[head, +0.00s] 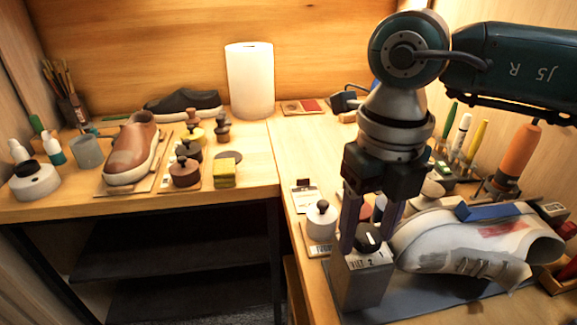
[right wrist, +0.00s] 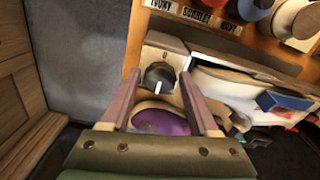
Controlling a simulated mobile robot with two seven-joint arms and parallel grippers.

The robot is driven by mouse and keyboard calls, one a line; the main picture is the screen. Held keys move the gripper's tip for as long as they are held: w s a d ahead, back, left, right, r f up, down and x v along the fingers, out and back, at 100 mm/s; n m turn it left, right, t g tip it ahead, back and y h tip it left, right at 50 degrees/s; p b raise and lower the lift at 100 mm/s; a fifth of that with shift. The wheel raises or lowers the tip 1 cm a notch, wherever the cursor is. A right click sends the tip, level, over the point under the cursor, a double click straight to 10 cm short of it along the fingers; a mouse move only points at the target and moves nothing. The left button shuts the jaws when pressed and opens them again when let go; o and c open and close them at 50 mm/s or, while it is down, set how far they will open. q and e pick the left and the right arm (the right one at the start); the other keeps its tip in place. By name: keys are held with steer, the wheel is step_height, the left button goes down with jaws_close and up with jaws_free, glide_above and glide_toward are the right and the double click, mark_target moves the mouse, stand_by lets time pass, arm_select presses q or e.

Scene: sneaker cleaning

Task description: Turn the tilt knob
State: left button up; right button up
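The tilt knob (head: 368,238) is a round black knob with a white pointer line, on top of a grey box (head: 366,283) lettered TILT. My right gripper (head: 368,246) points down over the box with one finger on each side of the knob. In the right wrist view the knob (right wrist: 160,76) shows between the spread fingertips (right wrist: 157,78), with a gap visible on both sides. The fingers look open and hold nothing. My left gripper is not in view.
A worn white sneaker (head: 470,245) with a blue block (head: 490,211) on it lies right of the box. A small pot with a black-knobbed lid (head: 321,220) stands close on the left. An orange-handled tool (head: 519,150) stands behind the sneaker. A brown shoe (head: 131,150) is on the left table.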

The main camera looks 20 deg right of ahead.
step_height(320, 180, up, 5)
steer(key=p, duration=0.4)
steer(key=shift+r, duration=0.1)
stand_by(0.3)
